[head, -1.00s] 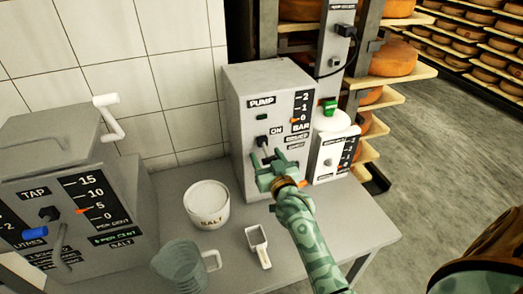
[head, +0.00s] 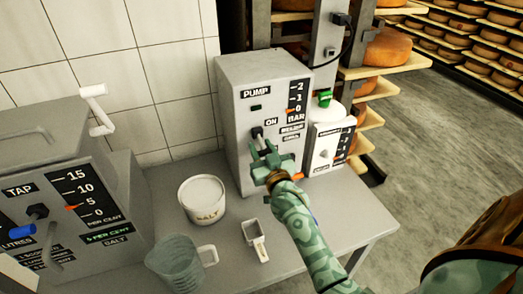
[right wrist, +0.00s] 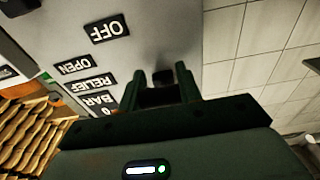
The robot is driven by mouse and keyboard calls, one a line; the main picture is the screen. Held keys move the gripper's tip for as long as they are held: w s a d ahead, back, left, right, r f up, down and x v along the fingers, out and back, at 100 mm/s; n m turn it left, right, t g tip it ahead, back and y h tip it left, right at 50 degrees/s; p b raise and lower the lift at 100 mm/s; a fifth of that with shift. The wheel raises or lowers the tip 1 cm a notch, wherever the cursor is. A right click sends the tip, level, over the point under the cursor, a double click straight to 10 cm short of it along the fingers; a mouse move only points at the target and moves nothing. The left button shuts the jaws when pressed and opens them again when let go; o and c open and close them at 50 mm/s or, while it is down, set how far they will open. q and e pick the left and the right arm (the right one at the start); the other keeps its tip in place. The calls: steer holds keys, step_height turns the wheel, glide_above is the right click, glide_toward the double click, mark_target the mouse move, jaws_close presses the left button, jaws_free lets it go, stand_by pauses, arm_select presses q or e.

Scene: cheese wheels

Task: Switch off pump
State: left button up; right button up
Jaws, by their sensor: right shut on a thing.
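The pump (head: 236,132) is a grey box at the back of the bench, with a PUMP label and a gauge whose orange pointer is at 0 BAR. Its small lamp (head: 256,107) looks dark. A switch (head: 257,131) with a black knob sits beside the ON label. My right gripper (head: 264,150) is at the pump's front, shut on the switch lever. In the right wrist view a dark knob (right wrist: 162,76) shows between the fingertips, and the OFF label (right wrist: 107,30) shows close by. The lever's exact position is partly hidden by the fingers. My left gripper is out of view.
A SALT tub (head: 202,192), a scoop (head: 254,236) and a clear jug (head: 176,265) stand on the bench (head: 330,224). The TAP unit (head: 105,170) is at left.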

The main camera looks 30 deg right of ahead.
steer(key=o, duration=1)
steer(key=p+v, duration=0.6)
steer(key=v, duration=1)
steer(key=shift+s+f, duration=0.1)
steer(key=shift+s, duration=0.05)
